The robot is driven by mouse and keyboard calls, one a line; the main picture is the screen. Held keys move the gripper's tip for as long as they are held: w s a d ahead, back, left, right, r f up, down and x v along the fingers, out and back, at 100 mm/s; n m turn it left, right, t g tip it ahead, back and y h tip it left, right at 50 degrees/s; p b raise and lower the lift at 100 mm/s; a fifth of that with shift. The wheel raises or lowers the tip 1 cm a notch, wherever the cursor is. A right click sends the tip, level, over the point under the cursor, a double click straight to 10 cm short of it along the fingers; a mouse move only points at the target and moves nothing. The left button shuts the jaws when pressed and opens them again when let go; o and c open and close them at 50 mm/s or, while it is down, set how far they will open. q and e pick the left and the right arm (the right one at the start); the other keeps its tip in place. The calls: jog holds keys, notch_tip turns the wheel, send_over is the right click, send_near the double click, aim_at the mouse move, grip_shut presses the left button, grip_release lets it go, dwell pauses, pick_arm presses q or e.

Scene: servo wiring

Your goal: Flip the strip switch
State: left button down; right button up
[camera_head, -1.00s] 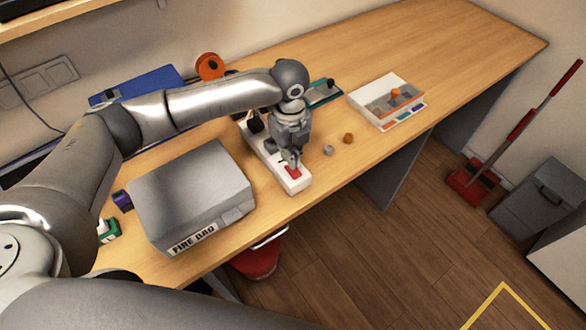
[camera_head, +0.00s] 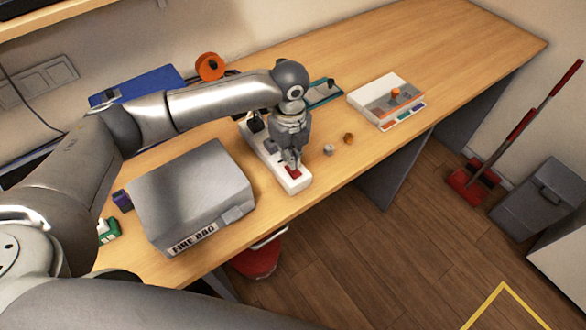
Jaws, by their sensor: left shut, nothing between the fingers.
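The white power strip (camera_head: 296,184) lies on the wooden desk, running from the middle back toward the front edge. Its red switch (camera_head: 294,174) is at the near end and looks darker than before. My left gripper (camera_head: 293,167) points down over the strip, with its shut fingertips at the red switch; they appear to touch it. Nothing is between the fingers. The gripper and wrist hide part of the strip's middle. A black plug (camera_head: 254,125) sits at the strip's far end. My right gripper is not in view.
A grey box marked FIRE BAG (camera_head: 190,195) stands left of the strip. Small grey (camera_head: 328,150) and brown (camera_head: 348,138) knobs lie to the right. A white organizer case (camera_head: 385,100) is farther right. The desk's far right is clear.

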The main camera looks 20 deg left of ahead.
pick_arm(q)
jog(key=shift+s+f+b, duration=0.1)
jog(key=shift+f+b, duration=0.25)
jog(key=shift+f, duration=0.7)
dwell(0.4)
jog(key=shift+r+p, duration=0.8)
jog(key=shift+p, duration=0.2)
notch_tip(320, 180, up, 6)
jog(key=p, duration=0.6)
jog(key=shift+f, duration=0.2)
jog(key=shift+f, duration=0.1)
